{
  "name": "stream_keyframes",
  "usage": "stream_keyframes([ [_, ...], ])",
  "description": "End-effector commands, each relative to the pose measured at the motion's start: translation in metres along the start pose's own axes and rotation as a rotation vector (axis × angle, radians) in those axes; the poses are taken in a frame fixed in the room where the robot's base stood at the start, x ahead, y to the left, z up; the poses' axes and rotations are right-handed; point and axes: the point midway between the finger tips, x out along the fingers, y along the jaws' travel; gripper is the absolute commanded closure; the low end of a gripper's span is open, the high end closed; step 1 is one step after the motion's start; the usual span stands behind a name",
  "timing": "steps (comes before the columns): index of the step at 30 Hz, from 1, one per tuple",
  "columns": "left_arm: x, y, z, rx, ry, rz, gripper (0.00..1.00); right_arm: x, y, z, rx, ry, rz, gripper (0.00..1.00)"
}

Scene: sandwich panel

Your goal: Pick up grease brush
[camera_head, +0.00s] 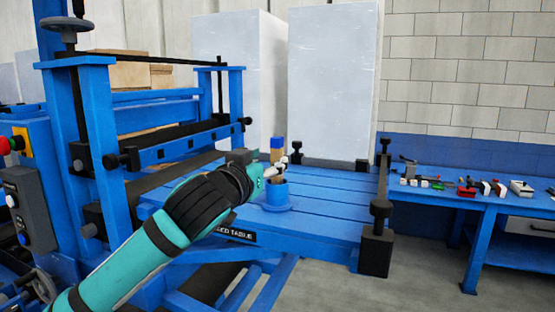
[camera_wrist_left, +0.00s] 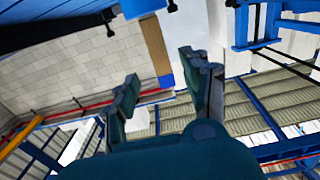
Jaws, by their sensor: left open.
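The grease brush (camera_head: 276,155) stands upright in a blue cup (camera_head: 277,196) on the blue feed table. Its tan handle has a blue top end; the lower part is hidden by the cup and my gripper. My left gripper (camera_head: 280,167) is at the handle, just above the cup. In the left wrist view the brush handle (camera_wrist_left: 157,52) shows beyond the gap between the two open fingers of my left gripper (camera_wrist_left: 163,85). I cannot tell whether a finger touches it. My right gripper is not in view.
The blue feed table (camera_head: 325,205) has black clamps and posts (camera_head: 381,208) at its edges. A blue press frame (camera_head: 105,135) stands close on the left. Tall pale panels (camera_head: 330,80) stand behind. A blue workbench (camera_head: 480,196) with small tools is at right.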

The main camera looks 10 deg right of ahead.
Motion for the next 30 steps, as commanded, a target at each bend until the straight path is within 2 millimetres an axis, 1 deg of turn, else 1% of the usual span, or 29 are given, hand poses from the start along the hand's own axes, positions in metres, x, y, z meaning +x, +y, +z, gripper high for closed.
stream_keyframes([
  [1, 0.006, 0.000, -0.002, 0.000, -0.001, -0.001, 0.52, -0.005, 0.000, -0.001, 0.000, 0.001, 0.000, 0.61],
  [5, 0.013, 0.000, -0.001, 0.000, 0.000, 0.000, 0.52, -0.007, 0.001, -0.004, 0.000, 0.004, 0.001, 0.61],
  [8, 0.021, 0.000, -0.004, 0.001, 0.000, -0.001, 0.52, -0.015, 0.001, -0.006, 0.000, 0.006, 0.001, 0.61],
  [12, 0.043, -0.002, -0.006, 0.001, -0.002, -0.003, 0.52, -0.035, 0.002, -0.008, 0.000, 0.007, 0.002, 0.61],
  [16, 0.058, -0.001, -0.003, 0.000, -0.001, 0.000, 0.52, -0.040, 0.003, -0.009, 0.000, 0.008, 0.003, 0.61],
  [20, 0.065, -0.002, 0.000, 0.000, 0.000, 0.000, 0.52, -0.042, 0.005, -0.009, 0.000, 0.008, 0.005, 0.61],
  [26, 0.065, -0.002, 0.001, 0.000, 0.000, 0.001, 0.52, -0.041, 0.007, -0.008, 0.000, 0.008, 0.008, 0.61],
  [30, 0.065, -0.002, 0.001, 0.000, 0.000, 0.001, 0.69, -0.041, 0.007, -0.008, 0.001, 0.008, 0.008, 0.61],
])
